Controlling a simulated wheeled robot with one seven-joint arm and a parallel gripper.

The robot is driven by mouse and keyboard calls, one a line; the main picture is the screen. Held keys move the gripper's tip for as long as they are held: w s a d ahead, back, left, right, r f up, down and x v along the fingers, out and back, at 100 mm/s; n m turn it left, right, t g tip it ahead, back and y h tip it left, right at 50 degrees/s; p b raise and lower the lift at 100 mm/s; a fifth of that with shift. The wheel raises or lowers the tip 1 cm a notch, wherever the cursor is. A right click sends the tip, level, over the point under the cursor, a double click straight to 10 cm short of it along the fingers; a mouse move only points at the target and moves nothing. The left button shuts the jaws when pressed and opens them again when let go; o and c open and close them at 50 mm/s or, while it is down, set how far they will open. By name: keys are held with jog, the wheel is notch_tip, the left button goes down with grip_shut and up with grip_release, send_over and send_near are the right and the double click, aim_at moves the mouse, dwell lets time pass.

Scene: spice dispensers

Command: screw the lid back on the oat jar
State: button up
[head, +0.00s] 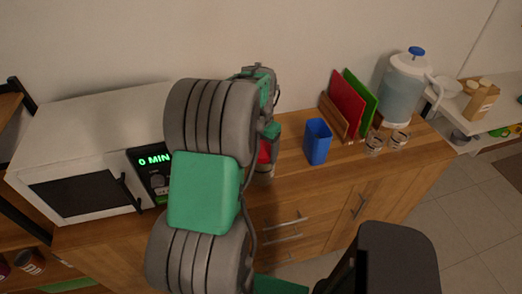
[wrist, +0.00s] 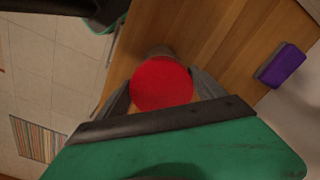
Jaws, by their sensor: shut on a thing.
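The red round lid (wrist: 161,84) is between the two fingers of my gripper (wrist: 163,90) in the wrist view. The fingers are shut on its sides. Part of a greyish jar (wrist: 160,51) shows just beyond the lid's far edge. In the head view the red lid (head: 265,152) shows in a narrow gap beside my arm, with the jar (head: 263,174) right below it on the wooden counter (head: 290,178). The lid sits over the jar. I cannot tell whether it is seated or threaded. My arm hides most of both in the head view.
A blue cup (head: 317,141) stands right of the jar. Red (head: 346,104) and green (head: 361,103) boards, a water dispenser (head: 404,85) and two small jars (head: 375,144) are further right. A white microwave (head: 85,150) stands left. The front counter right of the jar is clear.

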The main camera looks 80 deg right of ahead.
jog(key=shift+c, duration=1.3)
jog(key=m, duration=0.5)
jog(key=shift+w+d+m, duration=0.15)
jog(key=shift+m, duration=0.25)
jog(key=m, duration=0.3)
jog(key=shift+w+f, duration=0.1)
jog(key=shift+m, duration=0.4)
jog(key=m, duration=0.3)
jog(key=shift+d, duration=0.2)
jog(key=m, duration=0.4)
jog(key=shift+d, duration=0.15)
jog(key=shift+m, duration=0.9)
